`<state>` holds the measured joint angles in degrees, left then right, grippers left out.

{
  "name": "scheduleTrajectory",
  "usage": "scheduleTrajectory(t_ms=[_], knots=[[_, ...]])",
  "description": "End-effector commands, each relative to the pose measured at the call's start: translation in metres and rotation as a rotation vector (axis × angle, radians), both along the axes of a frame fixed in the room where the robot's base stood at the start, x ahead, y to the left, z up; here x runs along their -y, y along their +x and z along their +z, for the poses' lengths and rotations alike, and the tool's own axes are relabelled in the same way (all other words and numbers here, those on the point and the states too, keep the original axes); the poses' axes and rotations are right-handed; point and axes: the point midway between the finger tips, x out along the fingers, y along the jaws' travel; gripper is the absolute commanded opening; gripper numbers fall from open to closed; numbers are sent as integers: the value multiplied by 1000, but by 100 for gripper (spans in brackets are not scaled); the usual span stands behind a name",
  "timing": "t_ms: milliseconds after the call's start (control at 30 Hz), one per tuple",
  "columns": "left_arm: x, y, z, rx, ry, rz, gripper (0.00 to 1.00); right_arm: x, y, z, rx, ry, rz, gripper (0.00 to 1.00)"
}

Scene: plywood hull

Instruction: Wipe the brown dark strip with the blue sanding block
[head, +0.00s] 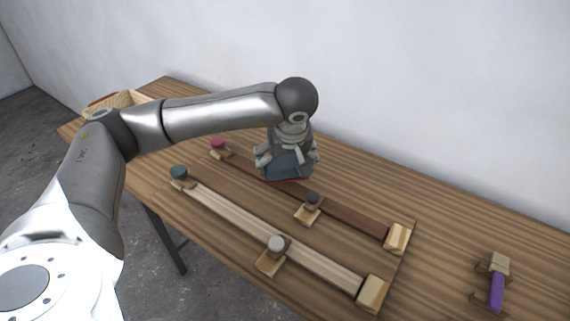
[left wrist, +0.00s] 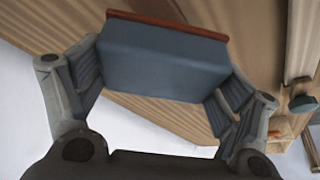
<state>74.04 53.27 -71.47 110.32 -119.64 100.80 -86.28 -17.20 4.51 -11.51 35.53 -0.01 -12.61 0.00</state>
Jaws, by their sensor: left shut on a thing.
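My left gripper (head: 287,158) is shut on the blue sanding block (head: 285,171), a blue-grey block with a thin reddish-brown layer on its underside. In the left wrist view the block (left wrist: 160,60) sits between the two fingers of the gripper (left wrist: 158,92). In the head view it is over the brown dark strip (head: 345,216), towards its left part, and hides some of it. I cannot tell whether the block touches the strip. The strip runs from near a pink knob to a pale wood block at its right end. My right gripper is not in view.
A paler strip (head: 240,218) runs parallel in front. Knobbed wood pieces stand close by: pink (head: 218,144), green (head: 179,173), black (head: 312,199) and white (head: 275,244). A purple-handled tool (head: 496,290) lies at the right. A wooden box (head: 128,98) stands at the back left.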

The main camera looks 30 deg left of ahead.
Motion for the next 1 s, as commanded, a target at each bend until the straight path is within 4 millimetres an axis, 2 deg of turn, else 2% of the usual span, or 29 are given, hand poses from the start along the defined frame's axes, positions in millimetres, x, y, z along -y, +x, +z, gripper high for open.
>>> scheduleTrajectory(t_ms=[33, 433, 1000], knots=[[1, 1, 9, 3, 0, 0, 68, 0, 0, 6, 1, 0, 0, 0], [5, 0, 43, 3, 0, 7, 68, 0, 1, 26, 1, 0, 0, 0], [6, 0, 45, 3, 0, 8, 68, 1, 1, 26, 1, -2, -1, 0]])
